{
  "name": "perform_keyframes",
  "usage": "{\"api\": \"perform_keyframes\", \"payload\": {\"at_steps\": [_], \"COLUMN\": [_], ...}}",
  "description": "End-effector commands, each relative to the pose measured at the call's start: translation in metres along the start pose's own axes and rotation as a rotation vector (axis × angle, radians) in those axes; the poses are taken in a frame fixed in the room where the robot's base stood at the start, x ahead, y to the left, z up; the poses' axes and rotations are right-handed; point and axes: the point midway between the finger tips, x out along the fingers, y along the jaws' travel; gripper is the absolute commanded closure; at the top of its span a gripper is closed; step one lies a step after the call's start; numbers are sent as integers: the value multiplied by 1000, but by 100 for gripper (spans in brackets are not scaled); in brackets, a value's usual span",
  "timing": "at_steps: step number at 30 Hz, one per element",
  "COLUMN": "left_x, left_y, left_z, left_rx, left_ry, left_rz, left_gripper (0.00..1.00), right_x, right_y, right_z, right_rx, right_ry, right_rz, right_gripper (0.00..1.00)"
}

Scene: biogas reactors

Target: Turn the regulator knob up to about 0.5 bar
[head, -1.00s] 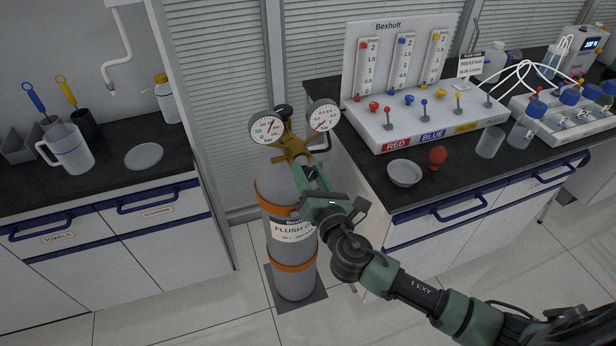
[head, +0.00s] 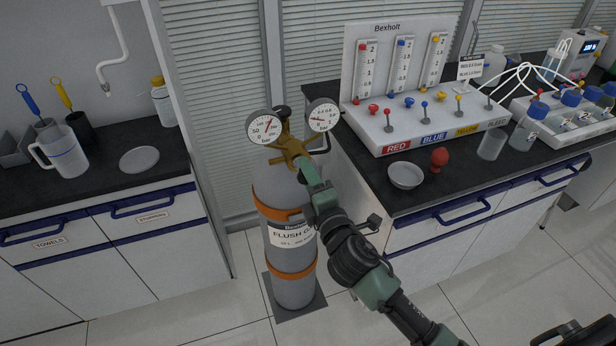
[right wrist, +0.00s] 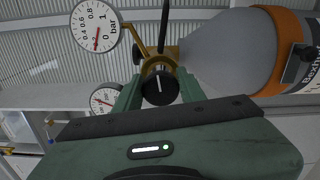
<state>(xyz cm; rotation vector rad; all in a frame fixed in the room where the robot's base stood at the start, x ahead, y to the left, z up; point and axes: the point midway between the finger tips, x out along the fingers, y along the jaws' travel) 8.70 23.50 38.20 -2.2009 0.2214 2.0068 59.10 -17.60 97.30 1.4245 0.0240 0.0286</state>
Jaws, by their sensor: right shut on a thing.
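The grey gas cylinder (head: 290,255) with orange bands stands upright on the floor between the benches. A brass regulator (head: 290,148) sits on top with two round gauges. The 0–1 bar gauge (head: 322,115) is on the right; it also shows in the right wrist view (right wrist: 95,25), its red needle below the 0.4 mark, exact value unclear. The black regulator knob (right wrist: 159,88) has a white line pointing up in that view. My right gripper (right wrist: 157,92) is shut on the knob, one finger on each side. In the head view the gripper (head: 308,172) hides the knob.
The other gauge (head: 266,127) is close on the left. The right bench (head: 370,195) carries a flowmeter panel (head: 425,125), a white bowl (head: 405,176) and a red bulb (head: 439,159). The left bench (head: 120,170) holds a jug (head: 62,152). Floor in front is clear.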

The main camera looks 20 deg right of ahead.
Motion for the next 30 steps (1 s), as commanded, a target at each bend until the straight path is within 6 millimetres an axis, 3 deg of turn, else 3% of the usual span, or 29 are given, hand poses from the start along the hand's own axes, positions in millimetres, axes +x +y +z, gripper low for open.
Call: {"api": "perform_keyframes", "payload": {"at_steps": [21, 30], "left_x": [-2, -7], "left_y": [-1, -1], "left_z": [0, 0], "left_rx": [0, 1], "left_ry": [0, 0], "left_rz": [-1, -1], "left_gripper": [46, 46], "right_x": [0, 0], "right_y": [-3, -4], "right_z": [-1, -1], "right_rx": [676, 889], "right_ry": [-3, -3], "right_rz": [-2, -2], "right_gripper": [100, 100]}}
